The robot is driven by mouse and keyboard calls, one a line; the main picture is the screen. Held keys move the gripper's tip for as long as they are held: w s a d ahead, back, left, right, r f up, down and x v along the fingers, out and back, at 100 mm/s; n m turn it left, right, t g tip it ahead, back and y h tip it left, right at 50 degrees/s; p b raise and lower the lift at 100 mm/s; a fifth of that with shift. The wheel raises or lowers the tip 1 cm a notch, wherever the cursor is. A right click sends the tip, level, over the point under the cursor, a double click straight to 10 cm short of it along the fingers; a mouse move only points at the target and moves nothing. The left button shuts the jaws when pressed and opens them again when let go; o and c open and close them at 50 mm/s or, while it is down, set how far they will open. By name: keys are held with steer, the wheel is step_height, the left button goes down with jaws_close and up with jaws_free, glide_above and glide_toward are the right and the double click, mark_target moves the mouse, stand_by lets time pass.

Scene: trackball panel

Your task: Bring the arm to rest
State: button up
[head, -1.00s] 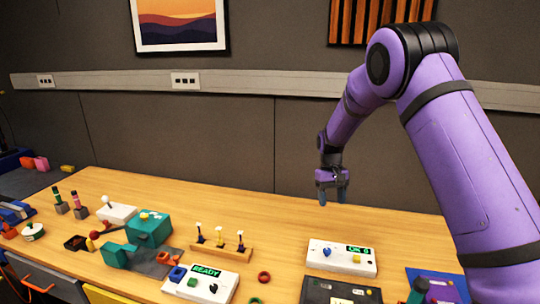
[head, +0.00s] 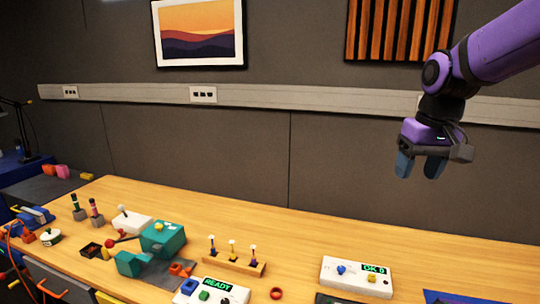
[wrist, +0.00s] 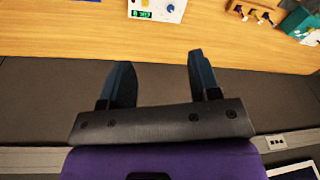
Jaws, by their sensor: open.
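My purple arm reaches in from the upper right of the head view. My gripper (head: 420,166) hangs in the air in front of the grey wall, above the table's far right part. Its two dark blue fingers are apart with nothing between them. In the wrist view my gripper (wrist: 160,75) also shows open and empty, with the wooden table (wrist: 60,35) beyond the fingertips. It touches nothing.
On the table (head: 330,235) stand a white panel reading OK (head: 355,277), a READY panel (head: 212,292), a wooden rack with several pegs (head: 233,264) and a teal box (head: 163,238). The table's back right is bare. A picture (head: 199,32) and wooden slats (head: 400,28) hang on the wall.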

steer(key=s+d+r+t, duration=0.1)
steer(key=s+t, duration=0.2)
steer(key=s, duration=1.6)
steer(key=shift+d+m+t+h, duration=0.25)
steer(key=shift+m+t+h, duration=0.05)
